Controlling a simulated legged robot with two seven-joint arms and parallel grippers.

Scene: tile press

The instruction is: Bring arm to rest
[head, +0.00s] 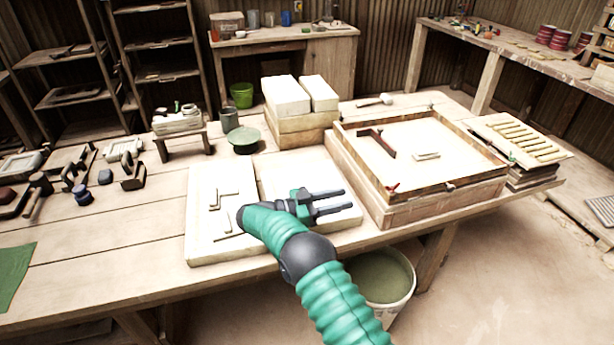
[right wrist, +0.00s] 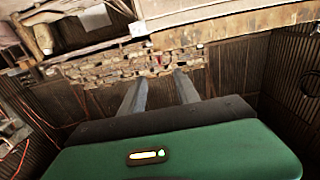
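My right arm comes in from the bottom of the head view, green with dark joints. Its gripper (head: 346,199) is over the front of the workbench, above the right-hand pale slab (head: 285,172), with its fingers pointing right toward the wooden frame. The two grey fingers stand apart with nothing between them. In the right wrist view the gripper (right wrist: 160,75) also shows two separated, empty fingers. My left gripper is in neither view.
The wooden-framed tray (head: 468,190) stands close to the right of the gripper. Another pale slab (head: 205,240) with small L-shaped pieces lies left. Stacked pale blocks (head: 285,95) stand behind. A bucket (head: 388,275) is below the bench's front edge. Bare planks (head: 90,240) lie left.

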